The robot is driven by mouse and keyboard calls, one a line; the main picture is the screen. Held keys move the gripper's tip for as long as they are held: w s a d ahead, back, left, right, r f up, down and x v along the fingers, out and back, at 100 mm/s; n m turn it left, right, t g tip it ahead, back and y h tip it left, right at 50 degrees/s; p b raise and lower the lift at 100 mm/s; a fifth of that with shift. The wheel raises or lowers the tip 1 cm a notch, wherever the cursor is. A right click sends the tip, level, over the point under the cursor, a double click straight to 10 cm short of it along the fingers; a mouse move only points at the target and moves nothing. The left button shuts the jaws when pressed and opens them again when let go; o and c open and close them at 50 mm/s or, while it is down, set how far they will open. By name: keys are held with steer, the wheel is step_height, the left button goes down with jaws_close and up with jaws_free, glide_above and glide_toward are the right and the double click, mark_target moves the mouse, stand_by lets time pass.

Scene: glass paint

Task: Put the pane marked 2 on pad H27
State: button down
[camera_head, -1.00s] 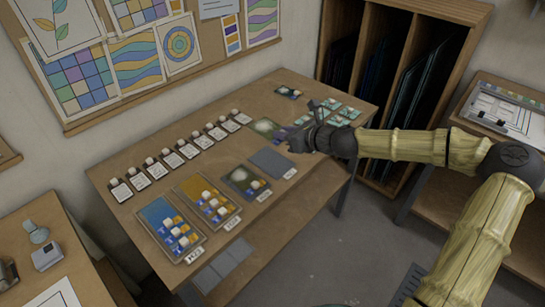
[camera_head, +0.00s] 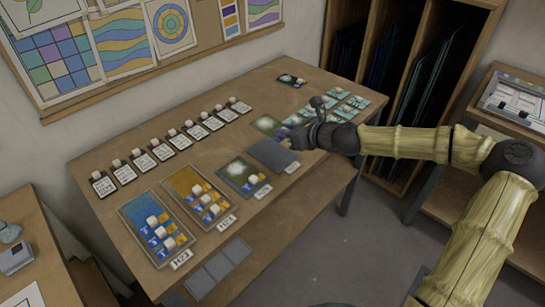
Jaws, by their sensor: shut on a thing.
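My gripper (camera_head: 290,141) is low over the right half of the table, just behind the plain blue-grey pad (camera_head: 270,154). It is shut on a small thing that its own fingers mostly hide. A purple-blue patch (camera_head: 283,132) shows beside its fingers; I cannot tell if it is held. No mark 2 is readable.
A row of several white-topped cards (camera_head: 161,152) lies along the back of the table. Several small teal tiles (camera_head: 345,105) lie at the right, behind my arm. A pale green-white square (camera_head: 265,125) lies behind the gripper. A wooden rack (camera_head: 398,60) stands beyond the table's right end.

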steer(key=shift+r, duration=0.1)
glide_above(285, 161)
steer(key=shift+s+f, duration=0.1)
steer(key=shift+f, duration=3.05)
steer(key=shift+f, duration=0.1)
steer(key=shift+f, duration=1.75)
steer(key=c, duration=1.3)
jaws_free()
steer(key=shift+f, duration=0.1)
